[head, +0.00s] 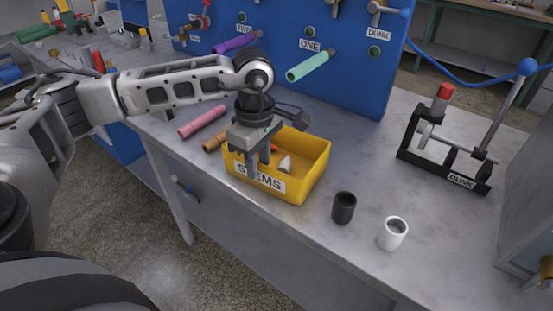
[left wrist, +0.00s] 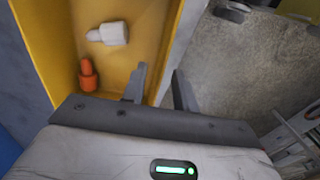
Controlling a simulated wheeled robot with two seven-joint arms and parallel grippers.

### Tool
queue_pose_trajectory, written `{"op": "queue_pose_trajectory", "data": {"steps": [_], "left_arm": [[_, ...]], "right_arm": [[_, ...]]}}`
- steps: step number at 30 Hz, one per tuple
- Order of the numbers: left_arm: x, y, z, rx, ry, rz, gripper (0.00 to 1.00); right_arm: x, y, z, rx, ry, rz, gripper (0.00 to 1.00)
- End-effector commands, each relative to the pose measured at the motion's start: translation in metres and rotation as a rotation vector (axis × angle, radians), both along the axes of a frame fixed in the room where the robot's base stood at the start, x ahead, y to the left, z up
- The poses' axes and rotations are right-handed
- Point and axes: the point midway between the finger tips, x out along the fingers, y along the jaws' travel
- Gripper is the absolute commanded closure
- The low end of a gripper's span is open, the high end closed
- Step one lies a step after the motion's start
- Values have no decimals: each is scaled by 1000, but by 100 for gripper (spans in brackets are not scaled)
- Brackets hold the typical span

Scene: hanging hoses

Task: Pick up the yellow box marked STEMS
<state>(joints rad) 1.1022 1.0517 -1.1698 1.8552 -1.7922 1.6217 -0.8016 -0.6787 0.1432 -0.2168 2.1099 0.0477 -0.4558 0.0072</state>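The yellow box (head: 313,175) marked STEMS stands upright on the grey bench near its front edge. A white piece (head: 286,164) and an orange piece lie inside; the left wrist view shows the white piece (left wrist: 108,33) and orange piece (left wrist: 88,75) clearly. My left gripper (head: 259,164) points down at the box's front wall, partly covering the label. In the left wrist view, its fingers (left wrist: 160,82) are apart, one inside the box (left wrist: 58,40) and one outside, with the wall between them and gaps visible. My right gripper is not in view.
A black cup (head: 343,207) and a white cup (head: 392,233) stand right of the box. Pink (head: 202,121) and brown (head: 213,142) cylinders lie left. A blue pegboard (head: 345,75) rises behind; a black DUNK stand (head: 440,155) is at right.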

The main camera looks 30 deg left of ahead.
Motion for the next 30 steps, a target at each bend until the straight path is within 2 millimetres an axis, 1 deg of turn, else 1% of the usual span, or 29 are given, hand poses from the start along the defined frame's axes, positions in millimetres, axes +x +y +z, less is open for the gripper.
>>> {"op": "queue_pose_trajectory", "data": {"steps": [1,3,6,13,14,15,17,30], "left_arm": [[-1,-1,-7,0,5,-1,71],[0,-1,-17,0,3,0,71],[0,-1,-26,0,2,1,71],[0,-1,-28,-1,0,0,71],[0,-1,-28,-1,0,0,74],[0,-1,-28,-1,0,0,85],[0,-1,-28,-1,0,0,100],[1,-1,-24,-1,-3,0,100]], "right_arm": [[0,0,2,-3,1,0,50],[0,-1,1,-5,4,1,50],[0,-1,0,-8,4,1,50],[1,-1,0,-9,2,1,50],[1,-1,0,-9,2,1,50],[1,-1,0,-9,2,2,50],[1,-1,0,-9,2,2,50],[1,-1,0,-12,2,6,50]]}}
